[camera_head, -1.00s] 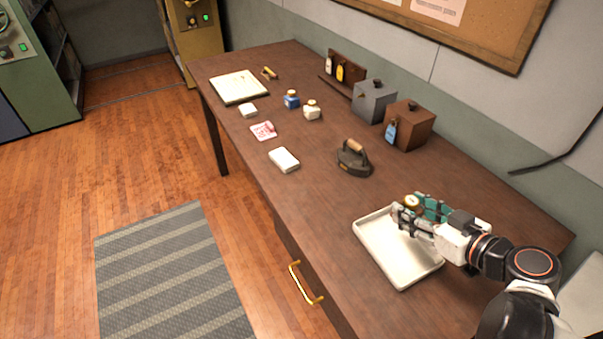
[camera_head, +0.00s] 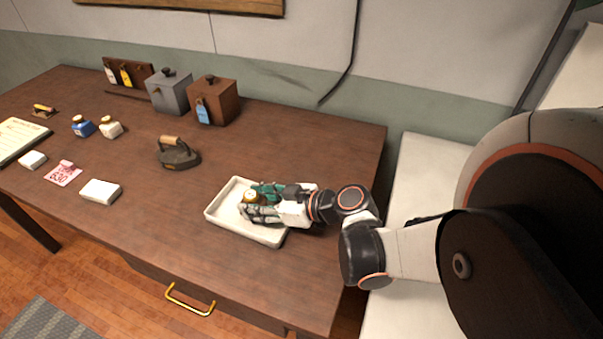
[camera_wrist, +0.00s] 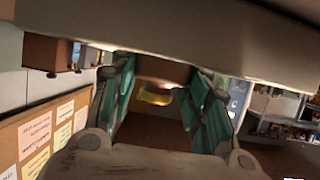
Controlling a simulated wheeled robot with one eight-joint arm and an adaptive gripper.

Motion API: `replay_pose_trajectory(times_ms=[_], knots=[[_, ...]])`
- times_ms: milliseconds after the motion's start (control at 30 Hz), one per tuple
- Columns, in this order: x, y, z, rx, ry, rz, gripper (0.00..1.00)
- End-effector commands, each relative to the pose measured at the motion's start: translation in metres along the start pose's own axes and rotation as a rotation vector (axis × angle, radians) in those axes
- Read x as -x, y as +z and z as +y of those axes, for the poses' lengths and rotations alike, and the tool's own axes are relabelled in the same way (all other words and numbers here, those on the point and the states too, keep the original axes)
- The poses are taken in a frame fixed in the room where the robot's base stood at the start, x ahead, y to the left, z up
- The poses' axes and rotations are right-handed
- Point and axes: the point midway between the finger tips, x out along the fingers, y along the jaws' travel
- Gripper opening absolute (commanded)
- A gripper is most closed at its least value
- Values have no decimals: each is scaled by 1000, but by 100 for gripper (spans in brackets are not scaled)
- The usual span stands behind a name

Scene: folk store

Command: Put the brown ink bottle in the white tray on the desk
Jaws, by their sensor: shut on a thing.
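The white tray (camera_head: 225,222) lies at the right end of the desk (camera_head: 130,220). My gripper (camera_head: 257,200) reaches in from the right over the tray, low down. Its teal fingers are shut on the brown ink bottle (camera_head: 250,195), whose gold cap shows between them in the head view. In the wrist view my gripper (camera_wrist: 163,105) has a finger on each side of the bottle (camera_wrist: 162,72), with its brown body and yellow cap between them. Whether the bottle touches the tray floor is hidden by the fingers.
An iron (camera_head: 178,155) stands left of the tray. A grey box (camera_head: 170,95) and a brown box (camera_head: 213,103) stand behind. A blue ink bottle (camera_head: 83,126), a white ink bottle (camera_head: 110,128) and a white block (camera_head: 100,191) sit farther left. Bare desk surrounds the tray.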

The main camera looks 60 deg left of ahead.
Motion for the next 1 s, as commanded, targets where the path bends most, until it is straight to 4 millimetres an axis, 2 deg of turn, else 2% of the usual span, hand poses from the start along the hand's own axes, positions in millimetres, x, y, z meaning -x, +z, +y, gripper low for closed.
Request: replay_pose_trajectory(times_ms=[200, 233, 300, 767, 1000], knots=[[-1, 3, 0, 0, 0, 0, 15], [-1, 3, 0, 0, 0, 0, 47], [-1, 2, 0, 0, 0, 0, 63], [3, -2, 0, 0, 1, 0, 63], [48, -4, 1, -2, 4, 1, 63]])
